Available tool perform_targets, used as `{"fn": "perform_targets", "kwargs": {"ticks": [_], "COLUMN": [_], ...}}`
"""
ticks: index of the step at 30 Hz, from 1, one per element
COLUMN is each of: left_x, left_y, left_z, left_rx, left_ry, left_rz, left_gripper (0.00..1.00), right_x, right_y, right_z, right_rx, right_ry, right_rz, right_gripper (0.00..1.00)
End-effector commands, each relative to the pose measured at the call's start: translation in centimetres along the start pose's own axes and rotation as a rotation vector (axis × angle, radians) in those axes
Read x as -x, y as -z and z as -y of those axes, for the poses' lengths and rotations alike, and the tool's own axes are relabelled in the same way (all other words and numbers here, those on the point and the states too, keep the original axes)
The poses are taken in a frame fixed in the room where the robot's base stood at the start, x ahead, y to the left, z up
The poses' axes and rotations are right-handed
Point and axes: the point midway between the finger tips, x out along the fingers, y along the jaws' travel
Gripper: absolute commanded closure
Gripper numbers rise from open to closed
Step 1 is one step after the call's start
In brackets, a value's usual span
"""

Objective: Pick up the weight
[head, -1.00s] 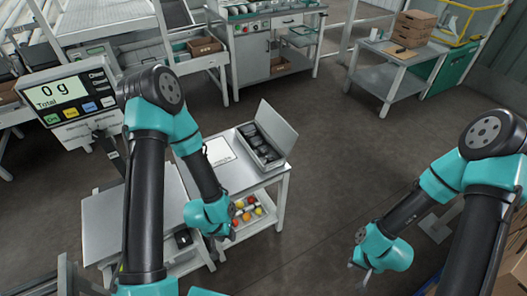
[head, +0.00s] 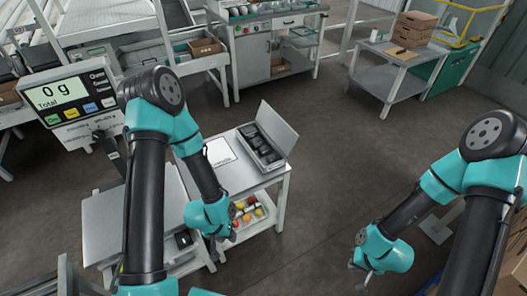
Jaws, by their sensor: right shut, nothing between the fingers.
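Several dark weights (head: 262,148) sit in an open grey case (head: 275,122) on the small white table, its lid raised. My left gripper (head: 226,237) hangs low in front of the table, near its lower shelf and apart from the case; its fingers are too small and dark to read. My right gripper (head: 362,281) is shut and empty, over bare floor at the lower right, far from the case.
A scale display (head: 58,92) reads 0 g above a bare scale platform (head: 105,222) at the left. A white sheet (head: 219,151) lies beside the case. Red and yellow items (head: 247,213) sit on the lower shelf. Open floor lies between the arms.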

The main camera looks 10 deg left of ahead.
Motion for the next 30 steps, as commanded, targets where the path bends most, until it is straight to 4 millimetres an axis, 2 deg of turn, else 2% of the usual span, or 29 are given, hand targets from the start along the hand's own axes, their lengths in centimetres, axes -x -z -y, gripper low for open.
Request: {"fn": "perform_targets", "kwargs": {"ticks": [12,22,30], "left_x": [0.0,0.0,0.0], "left_y": [0.0,0.0,0.18], "left_z": [0.0,0.0,0.0], "left_rx": [0.0,0.0,0.002], "left_ry": [0.0,0.0,-0.001], "left_rz": [0.0,0.0,-0.001], "left_gripper": [0.63,0.31,0.3], "right_x": [0.0,0.0,0.0], "right_y": [0.0,0.0,0.0], "right_z": [0.0,0.0,0.0], "right_rx": [0.0,0.0,0.0], "right_ry": [0.0,0.0,0.0], "right_rz": [0.0,0.0,0.0], "right_gripper": [1.0,1.0,1.0]}}
